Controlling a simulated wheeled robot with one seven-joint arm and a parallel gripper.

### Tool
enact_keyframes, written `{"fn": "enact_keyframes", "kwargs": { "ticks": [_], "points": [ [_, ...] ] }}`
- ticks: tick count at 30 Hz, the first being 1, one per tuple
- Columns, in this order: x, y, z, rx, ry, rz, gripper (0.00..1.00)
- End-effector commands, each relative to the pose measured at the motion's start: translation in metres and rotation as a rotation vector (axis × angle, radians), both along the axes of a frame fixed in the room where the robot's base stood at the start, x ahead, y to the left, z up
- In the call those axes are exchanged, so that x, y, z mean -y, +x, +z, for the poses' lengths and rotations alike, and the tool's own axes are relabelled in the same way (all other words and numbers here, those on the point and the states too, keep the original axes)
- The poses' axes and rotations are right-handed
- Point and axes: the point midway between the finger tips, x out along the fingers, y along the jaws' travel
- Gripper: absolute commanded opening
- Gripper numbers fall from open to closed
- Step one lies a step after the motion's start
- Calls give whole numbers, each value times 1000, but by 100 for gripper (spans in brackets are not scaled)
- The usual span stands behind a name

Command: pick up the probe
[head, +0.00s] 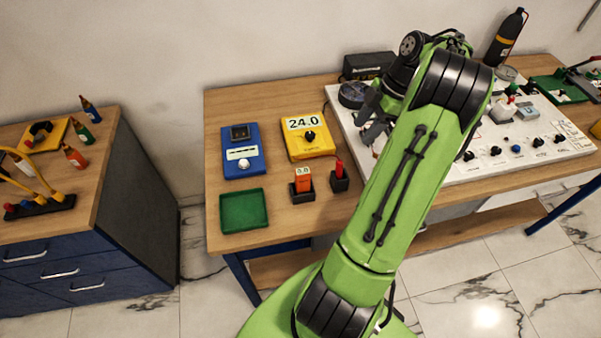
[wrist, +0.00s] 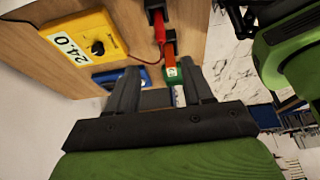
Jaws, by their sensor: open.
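The red probe (head: 339,167) stands in a small black holder (head: 340,181) on the wooden table, right of an orange block. A thin red lead runs from it toward the yellow gauge (head: 309,143), which reads 24.0. In the wrist view the probe (wrist: 160,30) is beyond my fingertips, near the top of the picture, with its holder (wrist: 155,8) above it. My gripper (head: 366,122) is above the table, up and to the right of the probe in the head view. In the wrist view my gripper (wrist: 157,72) has its fingers apart, with nothing held between them.
The orange block (head: 303,180) stands in another black holder close beside the probe. A blue device (head: 243,152) and a green tray (head: 244,210) are to the left. A white panel (head: 480,165) with knobs fills the right side. Bare table lies in front of the holders.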

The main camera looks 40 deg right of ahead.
Motion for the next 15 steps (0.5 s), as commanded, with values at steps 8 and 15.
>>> {"fn": "enact_keyframes", "kwargs": {
  "ticks": [8,15],
  "points": [
    [-7,2,-44,11,9,20,51],
    [-24,13,-94,10,8,18,51]
  ]
}}
